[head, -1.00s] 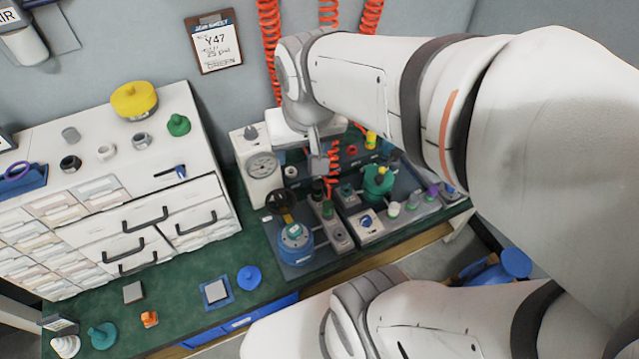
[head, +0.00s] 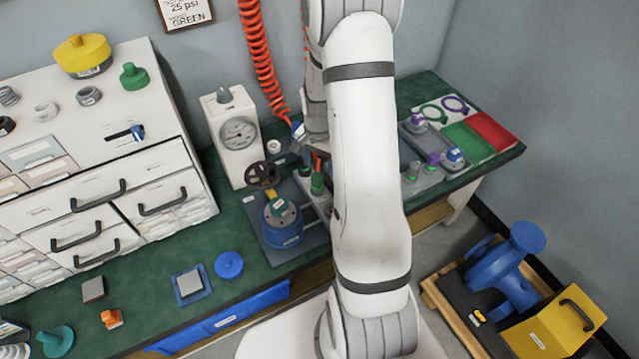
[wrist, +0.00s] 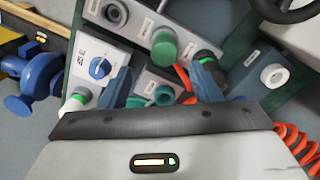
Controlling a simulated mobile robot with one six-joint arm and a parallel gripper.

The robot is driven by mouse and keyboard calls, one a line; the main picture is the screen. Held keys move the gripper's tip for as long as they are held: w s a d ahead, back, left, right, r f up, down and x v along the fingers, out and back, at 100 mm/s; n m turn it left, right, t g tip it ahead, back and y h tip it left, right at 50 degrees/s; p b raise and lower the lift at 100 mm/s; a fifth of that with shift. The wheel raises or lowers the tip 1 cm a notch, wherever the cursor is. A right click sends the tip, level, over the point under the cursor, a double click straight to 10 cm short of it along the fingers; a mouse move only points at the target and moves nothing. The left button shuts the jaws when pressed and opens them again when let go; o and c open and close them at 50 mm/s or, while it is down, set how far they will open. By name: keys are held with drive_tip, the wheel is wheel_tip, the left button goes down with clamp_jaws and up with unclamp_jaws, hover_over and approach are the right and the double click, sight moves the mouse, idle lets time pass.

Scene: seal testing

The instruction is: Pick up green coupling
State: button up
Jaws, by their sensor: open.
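My gripper (head: 308,152) is open over the green bench, left of my arm in the head view. In the wrist view its two blue-grey fingers (wrist: 163,76) stand apart with nothing held. A green cylindrical fitting (wrist: 164,48) sits upright on a grey plate beyond the fingertips; a green fitting also shows below my gripper in the head view (head: 317,183). A dark fitting with a bright green band (wrist: 207,58) is close to the right finger. A green ringed part (wrist: 163,95) lies lower between the fingers. I cannot tell which is the task's coupling.
A white gauge box (head: 238,140) and a blue round vessel (head: 281,225) stand near my gripper. A red coiled hose (head: 262,60) hangs behind. A grey fixture with several fittings (head: 430,165) is right of my arm. A blue-knobbed box (wrist: 100,67) is close to the left finger.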

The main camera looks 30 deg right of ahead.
sight(317, 176)
drive_tip(key=f, duration=0.7)
drive_tip(key=shift+w+a+f, duration=0.15)
drive_tip(key=shift+a+f, duration=0.1)
drive_tip(key=shift+f, duration=0.1)
drive_tip(key=shift+c, duration=0.3)
drive_tip(key=c, duration=1)
